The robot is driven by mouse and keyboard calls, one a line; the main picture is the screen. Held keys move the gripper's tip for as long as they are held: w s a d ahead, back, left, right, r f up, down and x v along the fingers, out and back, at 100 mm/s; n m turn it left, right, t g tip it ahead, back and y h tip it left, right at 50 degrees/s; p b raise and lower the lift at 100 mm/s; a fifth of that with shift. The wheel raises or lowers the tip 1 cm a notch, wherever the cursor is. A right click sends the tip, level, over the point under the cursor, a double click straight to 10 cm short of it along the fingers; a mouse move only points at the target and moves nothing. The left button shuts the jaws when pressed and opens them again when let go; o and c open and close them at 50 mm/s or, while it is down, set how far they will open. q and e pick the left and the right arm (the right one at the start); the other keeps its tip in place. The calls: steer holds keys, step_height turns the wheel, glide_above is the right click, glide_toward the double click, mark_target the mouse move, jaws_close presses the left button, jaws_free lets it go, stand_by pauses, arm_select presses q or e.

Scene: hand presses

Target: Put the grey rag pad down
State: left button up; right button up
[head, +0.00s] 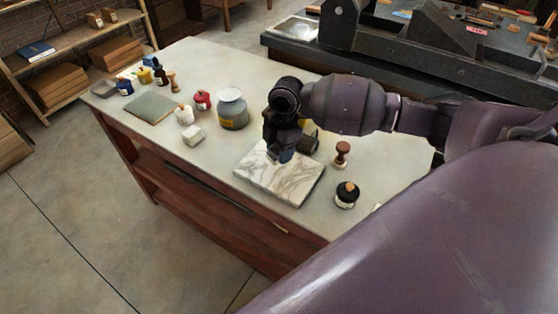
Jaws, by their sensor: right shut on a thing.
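My right gripper (283,150) points down over the white, grey-veined marble slab (262,182) near the front of the pale worktable (218,170). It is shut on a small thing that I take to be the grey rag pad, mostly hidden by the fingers. A little grey shows low between them, close above the slab's back part. I cannot tell whether it touches the stone. My left gripper is not in view.
Right of the slab stand a brown-handled stamp (342,154) and a dark round pot (347,194). Bare tabletop lies left of the slab.

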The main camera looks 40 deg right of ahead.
mark_target(280, 167)
step_height(280, 167, down, 4)
steer(key=shift+f+b, duration=0.15)
steer(key=shift+b, duration=0.15)
steer(key=shift+f, duration=0.2)
steer(key=o, duration=1)
steer(key=shift+c, duration=0.2)
steer(key=shift+r, duration=0.1)
